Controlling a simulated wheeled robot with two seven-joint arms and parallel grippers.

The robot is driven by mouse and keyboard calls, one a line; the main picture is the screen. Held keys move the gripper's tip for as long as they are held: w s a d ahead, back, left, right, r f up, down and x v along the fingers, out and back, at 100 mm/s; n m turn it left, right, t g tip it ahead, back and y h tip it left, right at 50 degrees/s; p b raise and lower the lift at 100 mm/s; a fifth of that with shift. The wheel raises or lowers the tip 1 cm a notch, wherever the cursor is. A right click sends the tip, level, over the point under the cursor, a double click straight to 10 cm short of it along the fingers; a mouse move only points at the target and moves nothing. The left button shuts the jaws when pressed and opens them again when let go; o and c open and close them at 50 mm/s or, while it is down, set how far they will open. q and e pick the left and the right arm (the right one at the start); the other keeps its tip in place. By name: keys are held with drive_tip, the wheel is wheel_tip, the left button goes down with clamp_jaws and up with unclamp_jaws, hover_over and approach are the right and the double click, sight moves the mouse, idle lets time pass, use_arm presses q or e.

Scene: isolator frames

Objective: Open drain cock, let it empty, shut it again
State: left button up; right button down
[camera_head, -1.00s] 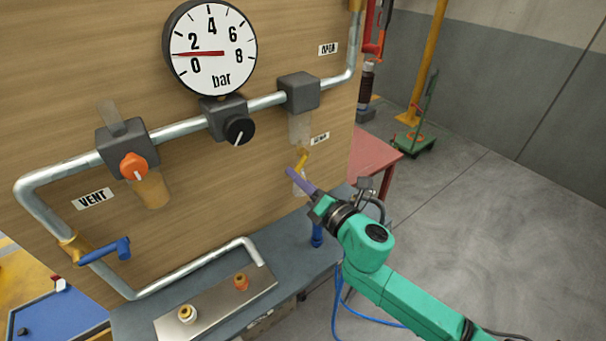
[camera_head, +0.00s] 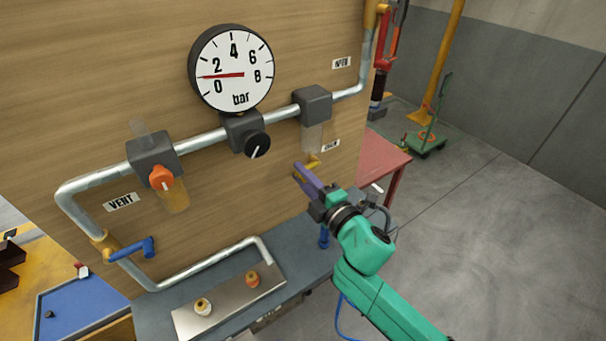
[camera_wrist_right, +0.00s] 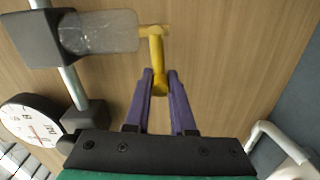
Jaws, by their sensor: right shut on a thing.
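The yellow drain cock (camera_head: 312,161) sits at the lower end of a clear bowl (camera_head: 313,138) under the right grey block on the pipe. In the right wrist view the yellow cock lever (camera_wrist_right: 156,52) hangs from the end of the clear bowl (camera_wrist_right: 105,32). My right gripper (camera_head: 300,172) has purple fingers. In the wrist view its fingertips (camera_wrist_right: 160,80) are shut on the lever's end. Whether liquid stands in the bowl or runs out is not clear. My left gripper is not in view.
A gauge (camera_head: 231,69) reads between 0 and 2 bar. A black knob (camera_head: 257,145), an orange knob (camera_head: 162,178) and a blue-handled valve (camera_head: 133,249) are on the panel. A grey bench (camera_head: 295,262) runs below. Open floor lies right.

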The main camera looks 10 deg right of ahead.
drive_tip(key=shift+r+m, duration=0.15)
drive_tip(key=shift+m, duration=0.35)
drive_tip(key=c, duration=0.8)
unclamp_jaws()
drive_tip(key=shift+o, duration=0.2)
drive_tip(key=b+v, duration=0.1)
drive_tip(key=v, duration=1.3)
drive_tip(key=shift+s+b, duration=0.25)
drive_tip(key=shift+b, duration=0.1)
drive_tip(key=shift+d, duration=0.1)
